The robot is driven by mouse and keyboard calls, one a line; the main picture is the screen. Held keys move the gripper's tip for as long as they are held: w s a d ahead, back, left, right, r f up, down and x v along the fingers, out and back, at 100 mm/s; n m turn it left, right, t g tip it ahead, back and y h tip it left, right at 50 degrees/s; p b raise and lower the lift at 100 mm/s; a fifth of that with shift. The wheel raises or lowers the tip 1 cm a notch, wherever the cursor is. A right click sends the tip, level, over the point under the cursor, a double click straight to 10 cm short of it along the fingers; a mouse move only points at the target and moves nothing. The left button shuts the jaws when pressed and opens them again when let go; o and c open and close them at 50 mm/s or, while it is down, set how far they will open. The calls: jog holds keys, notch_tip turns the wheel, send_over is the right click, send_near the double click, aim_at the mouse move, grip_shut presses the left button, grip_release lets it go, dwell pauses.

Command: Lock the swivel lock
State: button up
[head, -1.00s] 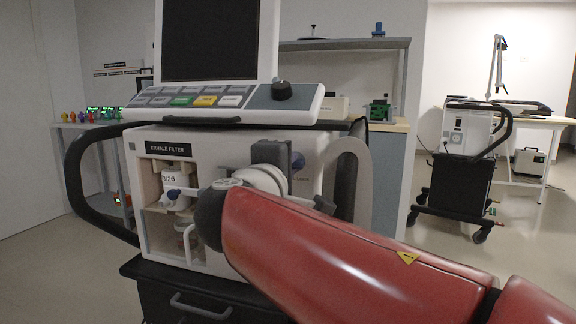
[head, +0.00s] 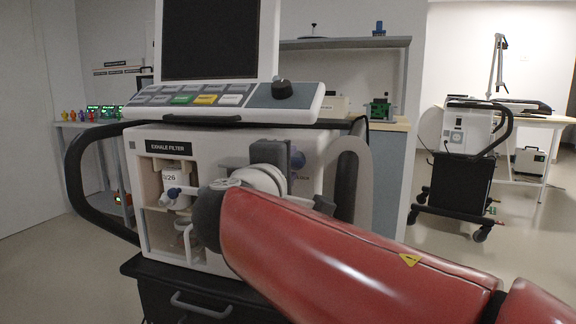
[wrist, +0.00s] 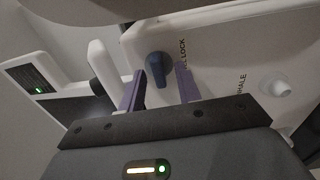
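The swivel lock is a blue knob (wrist: 157,70) with a raised grip on the ventilator's pale panel, beside lettering that ends in "LOCK". My gripper (wrist: 161,68) is open in the wrist view, with one purple finger on each side of the knob. A gap shows between the knob and each finger; I cannot tell how deep the fingers reach around it. In the head view my gripper is mostly hidden by my own arm.
The ventilator (head: 230,150) has an open exhale filter bay (head: 170,195) at its left, close to my wrist. A black handle (head: 82,185) curves out on the left. A pale port (wrist: 275,88) sticks out right of the knob. A second ventilator (head: 467,130) stands further back.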

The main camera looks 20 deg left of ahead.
jog(key=s, duration=0.7)
jog(key=shift+s, duration=0.25)
jog(key=shift+a, duration=0.1)
